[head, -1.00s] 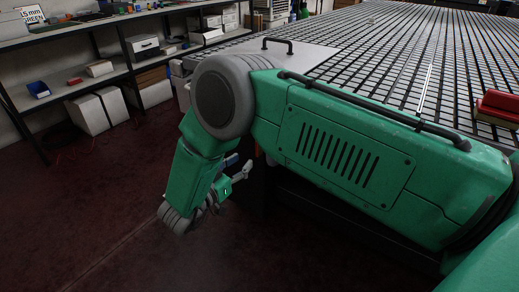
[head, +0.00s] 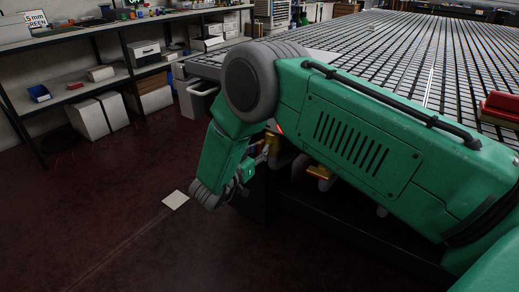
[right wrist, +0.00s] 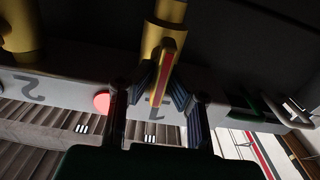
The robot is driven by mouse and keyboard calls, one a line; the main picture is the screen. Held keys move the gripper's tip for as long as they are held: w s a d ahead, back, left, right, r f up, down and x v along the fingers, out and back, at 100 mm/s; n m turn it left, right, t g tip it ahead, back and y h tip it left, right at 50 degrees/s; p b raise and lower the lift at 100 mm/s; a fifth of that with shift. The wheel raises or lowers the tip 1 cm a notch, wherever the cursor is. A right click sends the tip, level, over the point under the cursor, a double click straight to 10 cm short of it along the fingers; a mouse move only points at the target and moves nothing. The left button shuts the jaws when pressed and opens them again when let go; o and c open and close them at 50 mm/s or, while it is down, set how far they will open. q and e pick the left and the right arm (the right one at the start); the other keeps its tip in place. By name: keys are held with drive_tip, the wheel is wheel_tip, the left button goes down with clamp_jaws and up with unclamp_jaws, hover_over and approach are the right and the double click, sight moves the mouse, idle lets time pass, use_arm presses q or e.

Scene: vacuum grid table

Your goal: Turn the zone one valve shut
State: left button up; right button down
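The zone one valve is a yellow fitting with a red-striped lever handle (right wrist: 164,72) in the right wrist view. It stands at a pale panel (right wrist: 65,92) beside an upside-down "1". My right gripper (right wrist: 163,88) has its ribbed finger pads on either side of the handle. Whether both pads touch it cannot be told. In the head view my right gripper (head: 258,164) hangs low beside the table, small and partly hidden by its arm. A yellow fitting (head: 320,172) shows under that arm; its number cannot be read. My left gripper is not in view.
Another yellow fitting (right wrist: 20,38) stands by the "2", left of the handle. A red round light (right wrist: 101,102) is lit on the panel. The grid table (head: 350,45) lies behind my arm. A grey bin (head: 197,103) and shelves stand at left. The dark red floor is mostly clear.

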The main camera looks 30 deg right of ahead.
idle(0.3)
drive_tip(key=m+p, duration=0.1)
drive_tip(key=m, duration=0.3)
drive_tip(key=shift+d+r+m, duration=0.1)
drive_tip(key=shift+d+m, duration=0.05)
drive_tip(key=shift+m, duration=0.15)
drive_tip(key=m+p, duration=0.1)
drive_tip(key=m, duration=0.5)
drive_tip(key=shift+s+d+p, duration=0.1)
drive_tip(key=shift+s+p, duration=0.05)
drive_tip(key=shift+p, duration=0.2)
drive_tip(key=m, duration=0.4)
drive_tip(key=shift+f+p, duration=0.25)
drive_tip(key=shift+p, duration=0.05)
drive_tip(key=shift+f+m, duration=0.1)
drive_tip(key=shift+m, duration=1.5)
